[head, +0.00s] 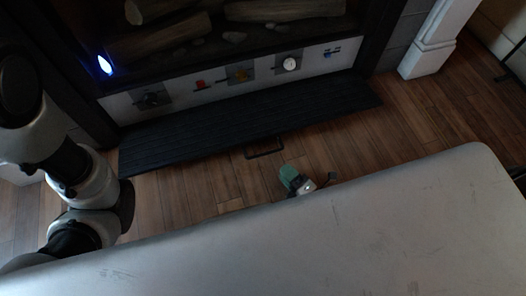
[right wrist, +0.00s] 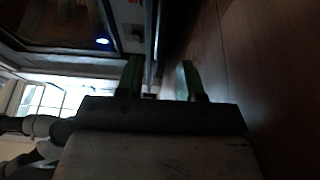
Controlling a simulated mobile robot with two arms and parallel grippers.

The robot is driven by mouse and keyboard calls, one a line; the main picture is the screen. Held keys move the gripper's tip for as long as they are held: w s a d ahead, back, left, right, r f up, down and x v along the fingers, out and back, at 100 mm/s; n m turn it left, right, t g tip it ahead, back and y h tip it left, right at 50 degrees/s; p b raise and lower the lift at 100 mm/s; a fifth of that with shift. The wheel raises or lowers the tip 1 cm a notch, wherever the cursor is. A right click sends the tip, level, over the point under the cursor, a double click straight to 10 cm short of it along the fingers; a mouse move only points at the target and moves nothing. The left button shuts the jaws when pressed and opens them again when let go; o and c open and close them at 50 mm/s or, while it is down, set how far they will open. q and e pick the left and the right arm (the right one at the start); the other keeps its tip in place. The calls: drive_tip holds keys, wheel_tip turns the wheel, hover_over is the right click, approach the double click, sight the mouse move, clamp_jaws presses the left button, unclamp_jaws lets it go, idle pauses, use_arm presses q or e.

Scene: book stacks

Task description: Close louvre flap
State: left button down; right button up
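The black louvre flap (head: 230,118) is lowered and sticks out from the base of the fireplace, below the control panel. A dark bar handle (head: 264,150) is on its front edge. My right gripper (head: 294,178) has green fingers and is just in front of the flap, a little right of the handle and apart from it. In the right wrist view its fingers (right wrist: 159,80) are spread. The thin flap edge (right wrist: 154,45) shows beyond the gap, with nothing clearly held. My left arm shows at the left, but its gripper is not in view.
A pale control panel (head: 240,78) with several knobs and switches runs above the flap. Logs (head: 160,36) lie behind the firebox front. A white plinth (head: 430,52) stands at the right. The wooden floor (head: 410,118) is clear to the right of the flap.

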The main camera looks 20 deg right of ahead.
sight(267, 152)
drive_tip(key=b+x, duration=0.4)
drive_tip(key=x, duration=0.4)
drive_tip(key=shift+w+a, duration=0.1)
drive_tip(key=shift+w, duration=0.15)
drive_tip(key=shift+w+a, duration=0.2)
drive_tip(key=shift+w, duration=0.25)
drive_tip(key=shift+r, duration=0.1)
clamp_jaws()
